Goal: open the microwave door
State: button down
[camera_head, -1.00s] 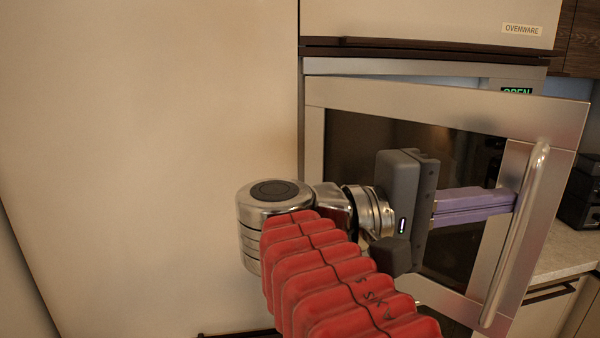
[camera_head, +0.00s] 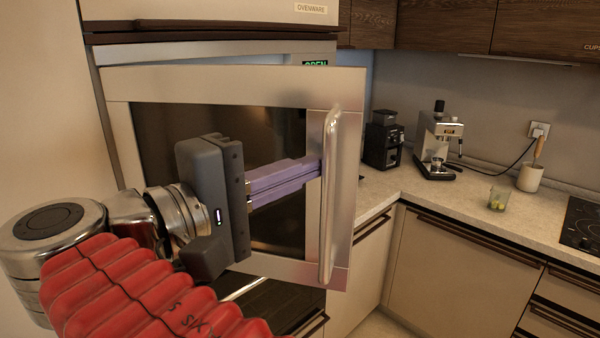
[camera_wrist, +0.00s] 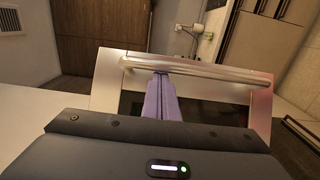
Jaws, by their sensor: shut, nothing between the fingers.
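The microwave door (camera_head: 230,88) is silver-framed with a dark window and stands partly open, hinged at the left. A display above it reads OPEN. Its long upright bar handle (camera_head: 329,200) is on the right edge; the handle also crosses the wrist view (camera_wrist: 205,72). My gripper (camera_head: 318,167) is in front of the door, its purple fingers together and pointing at the handle. The fingertips reach the handle's near side; I cannot tell whether they touch it. In the wrist view the closed fingers (camera_wrist: 161,76) end at the handle bar.
A cabinet labelled OVENWARE (camera_head: 220,10) is above the microwave. To the right, the counter (camera_head: 440,195) holds a black grinder (camera_head: 382,145), an espresso machine (camera_head: 437,145), a glass (camera_head: 498,198) and a utensil pot (camera_head: 530,178). A black cooktop (camera_head: 582,222) is at the far right.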

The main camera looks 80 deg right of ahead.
aim_at(302, 91)
notch_tip(302, 91, up, 10)
jog(key=shift+f, duration=0.1)
dwell(0.4)
jog(key=w+a+f+n+t+y, duration=0.25)
jog(key=w+f+t, duration=0.25)
jog(key=w+f, duration=0.5)
jog(key=w+a+f+n+t+y, duration=0.15)
jog(key=w+f+n+t, duration=0.35)
jog(key=f, duration=0.8)
jog(key=w+a+f+t+y, duration=0.2)
jog(key=w+a+f+y, duration=0.3)
jog(key=a+f, duration=0.4)
jog(key=w+a+f+t+y, duration=0.3)
jog(key=w+a+f+y, duration=0.3)
jog(key=a, duration=0.7)
notch_tip(302, 91, down, 3)
jog(key=shift+w+r+m, duration=0.15)
jog(key=shift+w+m, duration=0.05)
jog(key=shift+m, duration=0.25)
jog(key=shift+s+a, duration=0.1)
jog(key=shift+s, duration=0.05)
